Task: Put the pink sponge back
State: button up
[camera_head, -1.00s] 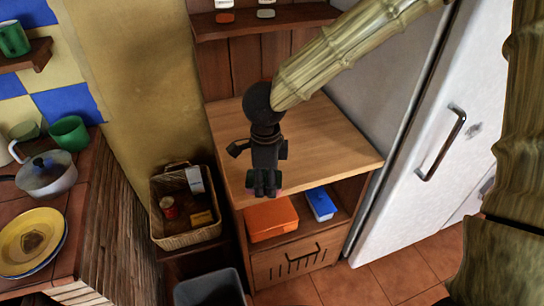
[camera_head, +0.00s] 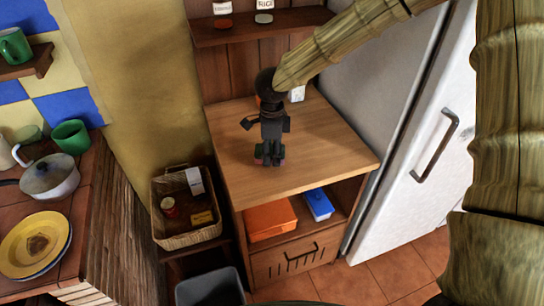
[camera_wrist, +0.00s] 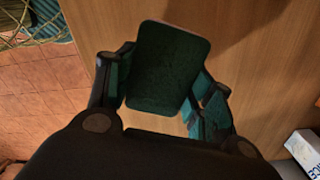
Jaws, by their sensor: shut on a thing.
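My gripper (camera_head: 268,158) is over the wooden counter top, near its middle in the head view. It is shut on a flat, rounded rectangular pad, which I take to be the sponge (camera_wrist: 168,68). The face turned to the wrist camera is dark green, and no pink shows clearly. The pad sits between the two fingers in the wrist view, with wooden counter (camera_wrist: 260,70) around it. In the head view the gripper hides most or all of the sponge. I cannot tell whether it touches the counter.
A white box (camera_head: 297,94) stands at the counter's back, partly behind my arm. Below are an orange box (camera_head: 270,220) and a blue box (camera_head: 318,204). A wicker basket (camera_head: 187,238) is left, the fridge (camera_head: 420,130) right. A shelf (camera_head: 270,27) with jars hangs above.

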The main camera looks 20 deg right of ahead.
aim_at(272, 158)
jog(key=shift+f, duration=1.4)
jog(key=shift+f, duration=0.1)
jog(key=o, duration=1)
notch_tip(272, 158, up, 12)
jog(key=shift+r+b, duration=0.15)
jog(key=shift+b, duration=0.15)
